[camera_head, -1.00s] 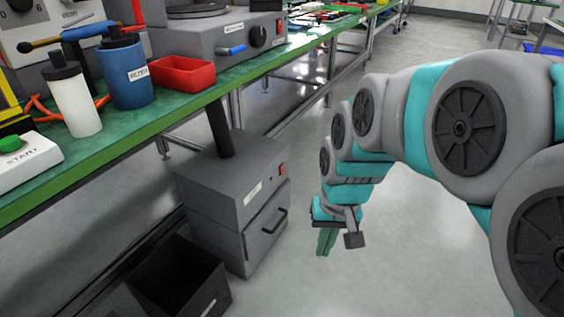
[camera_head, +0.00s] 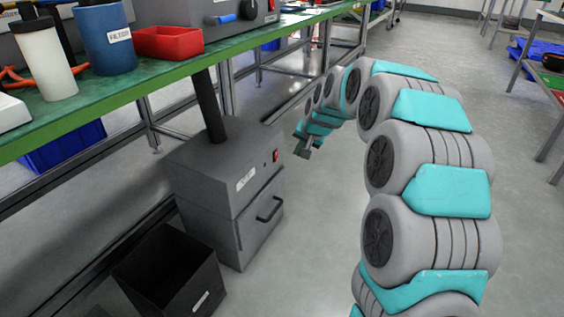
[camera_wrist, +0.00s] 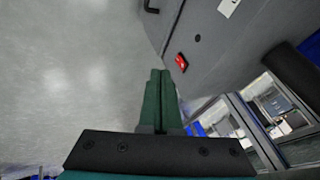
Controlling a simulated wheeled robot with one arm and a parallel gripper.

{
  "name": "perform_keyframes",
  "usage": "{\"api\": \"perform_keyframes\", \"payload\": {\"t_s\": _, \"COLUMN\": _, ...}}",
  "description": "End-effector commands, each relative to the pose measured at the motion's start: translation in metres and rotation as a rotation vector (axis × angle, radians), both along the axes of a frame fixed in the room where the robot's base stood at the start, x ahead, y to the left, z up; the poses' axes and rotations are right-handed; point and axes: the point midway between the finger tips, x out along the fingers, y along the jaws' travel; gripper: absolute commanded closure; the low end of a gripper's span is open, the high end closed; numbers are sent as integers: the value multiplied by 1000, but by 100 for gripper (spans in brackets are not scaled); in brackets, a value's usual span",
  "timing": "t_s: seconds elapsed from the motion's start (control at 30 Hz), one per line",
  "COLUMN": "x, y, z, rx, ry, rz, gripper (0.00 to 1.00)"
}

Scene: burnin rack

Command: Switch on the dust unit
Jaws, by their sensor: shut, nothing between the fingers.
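The dust unit (camera_head: 200,172) is a dark grey box on the floor under the bench. It has a label, a drawer handle and a black hose rising from its top. Its small red switch (camera_head: 276,156) is high on the front face, near the right edge. The switch also shows in the wrist view (camera_wrist: 181,62), just beyond and right of the fingertips. My gripper (camera_head: 304,146) is to the right of the switch in the head view and apart from it. In the wrist view the two green fingers (camera_wrist: 157,75) are shut together and empty.
A black open bin (camera_head: 172,272) stands in front of the unit at the left. The green-edged bench (camera_head: 120,98) runs above the unit, with bottles and a red tray (camera_head: 168,42) on it.

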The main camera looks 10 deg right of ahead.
Motion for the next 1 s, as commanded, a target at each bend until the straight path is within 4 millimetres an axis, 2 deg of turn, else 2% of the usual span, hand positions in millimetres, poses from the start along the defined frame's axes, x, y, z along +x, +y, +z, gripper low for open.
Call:
{"api": "perform_keyframes", "payload": {"t_s": 0.03, "x": 8, "y": -3, "z": -8, "rx": 5, "ry": -7, "rz": -13, "gripper": 100}}
{"api": "perform_keyframes", "payload": {"t_s": 0.2, "x": 25, "y": -9, "z": -12, "rx": 13, "ry": -31, "rz": -38, "gripper": 100}}
{"api": "perform_keyframes", "payload": {"t_s": 0.67, "x": 28, "y": -9, "z": -13, "rx": 14, "ry": -35, "rz": -43, "gripper": 100}}
{"api": "perform_keyframes", "payload": {"t_s": 0.87, "x": 35, "y": -7, "z": -25, "rx": 14, "ry": -33, "rz": -42, "gripper": 100}}
{"api": "perform_keyframes", "payload": {"t_s": 1.0, "x": 45, "y": -4, "z": -40, "rx": 14, "ry": -34, "rz": -42, "gripper": 100}}
